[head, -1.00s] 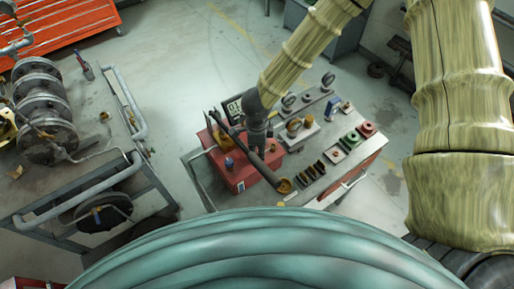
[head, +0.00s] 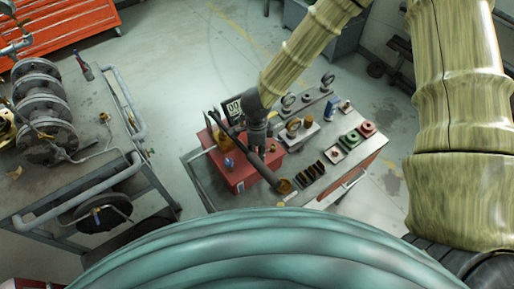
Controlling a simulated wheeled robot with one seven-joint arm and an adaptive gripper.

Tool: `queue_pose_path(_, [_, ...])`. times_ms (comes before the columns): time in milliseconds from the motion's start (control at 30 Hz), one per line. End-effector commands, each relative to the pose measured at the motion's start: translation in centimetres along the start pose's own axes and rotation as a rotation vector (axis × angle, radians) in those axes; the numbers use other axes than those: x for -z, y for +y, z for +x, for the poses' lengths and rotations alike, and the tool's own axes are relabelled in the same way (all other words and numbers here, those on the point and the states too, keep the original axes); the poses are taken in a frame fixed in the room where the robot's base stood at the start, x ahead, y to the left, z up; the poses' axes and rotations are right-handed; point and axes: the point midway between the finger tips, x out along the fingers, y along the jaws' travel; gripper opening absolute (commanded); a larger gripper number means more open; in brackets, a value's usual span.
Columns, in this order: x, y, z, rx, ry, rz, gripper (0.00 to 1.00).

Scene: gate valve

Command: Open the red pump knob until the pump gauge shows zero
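The red box-shaped pump (head: 240,177) sits at the left end of a grey bench in the head view. A small blue part (head: 228,162) and a yellowish part (head: 222,140) show on its top. The pump gauge (head: 234,107), a dark square display with pale digits, stands behind it; it seems to show zeros, but the digits are too small to read surely. A long dark bar with a brown end slopes across the pump. My gripper (head: 257,137) is over the pump's back right part. Its fingertips are not clear. I cannot make out the red knob.
A pipe-railed table (head: 105,150) with a flanged valve (head: 45,110) stands left, with floor between.

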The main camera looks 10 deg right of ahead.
Motion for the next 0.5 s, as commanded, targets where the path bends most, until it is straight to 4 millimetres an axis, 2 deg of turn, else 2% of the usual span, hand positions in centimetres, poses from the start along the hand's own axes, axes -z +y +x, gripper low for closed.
queue_pose_path(167, [0.0, -0.1, -1.8, 0.002, -0.003, 0.001, 0.54])
queue_pose_path(500, [0.0, -0.1, -7.5, 0.002, -0.003, 0.001, 0.54])
